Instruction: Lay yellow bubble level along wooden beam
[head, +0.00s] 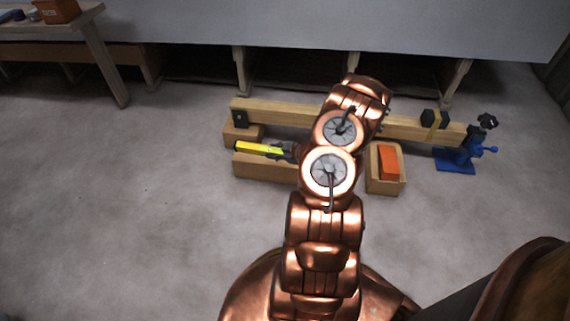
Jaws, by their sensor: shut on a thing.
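The yellow bubble level (259,147) shows left of my copper arm, over or at the back edge of a low wooden box. My gripper (283,153), dark and partly hidden by my arm, is shut on the level's right part. The long wooden beam (280,113) lies behind the level, running left to right and slightly toward me at the right. My arm covers its middle. The level is apart from the beam in the picture; I cannot tell its height above the box.
The low box (265,170) is partly hidden by my arm. A wooden tray (387,186) holds an orange block (388,162). A blue stand (460,157) is at the beam's right end. A table (95,45) stands at upper left. Floor is clear at left.

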